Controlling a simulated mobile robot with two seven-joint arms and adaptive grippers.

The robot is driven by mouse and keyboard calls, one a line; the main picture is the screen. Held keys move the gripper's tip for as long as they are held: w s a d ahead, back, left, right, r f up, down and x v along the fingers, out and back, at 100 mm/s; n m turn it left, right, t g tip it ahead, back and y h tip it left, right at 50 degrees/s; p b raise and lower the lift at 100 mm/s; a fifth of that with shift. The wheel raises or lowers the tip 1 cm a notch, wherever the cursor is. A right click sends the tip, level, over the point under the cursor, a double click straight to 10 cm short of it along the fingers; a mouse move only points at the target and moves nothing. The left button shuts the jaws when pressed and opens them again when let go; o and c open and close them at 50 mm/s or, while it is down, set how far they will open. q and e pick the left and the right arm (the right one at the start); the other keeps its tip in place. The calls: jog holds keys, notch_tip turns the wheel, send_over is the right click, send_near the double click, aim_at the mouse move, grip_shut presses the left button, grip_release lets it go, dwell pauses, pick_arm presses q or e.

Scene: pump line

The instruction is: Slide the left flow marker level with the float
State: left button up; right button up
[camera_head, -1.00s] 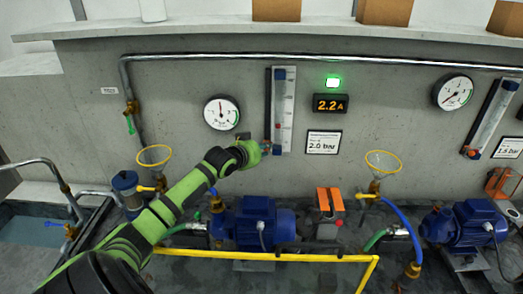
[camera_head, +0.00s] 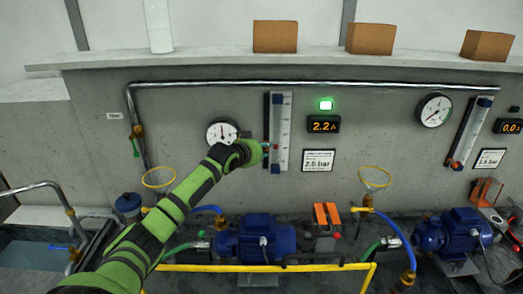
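The left flow meter (camera_head: 285,112) is a pale upright scale on the wall with a dark rail along its left side and blue end fittings. My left gripper (camera_head: 262,148) is at the left edge of the meter, below its mid-height. It is too small and foreshortened to show whether its fingers are open or shut. A small reddish spot shows at the fingertips; I cannot tell whether it is the marker or the float. No other marker or float can be made out clearly on this meter. My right gripper is not in view.
A round gauge (camera_head: 222,134) left of the meter is partly covered by my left arm. A display reading 2.2 A (camera_head: 323,124) and a 2.0 bar sign (camera_head: 318,160) are to the right. Blue pumps (camera_head: 255,238) and a yellow rail (camera_head: 330,267) lie below.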

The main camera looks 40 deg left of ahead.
pick_arm(q)
jog(key=v, duration=1.2)
dwell(0.3)
dwell(0.5)
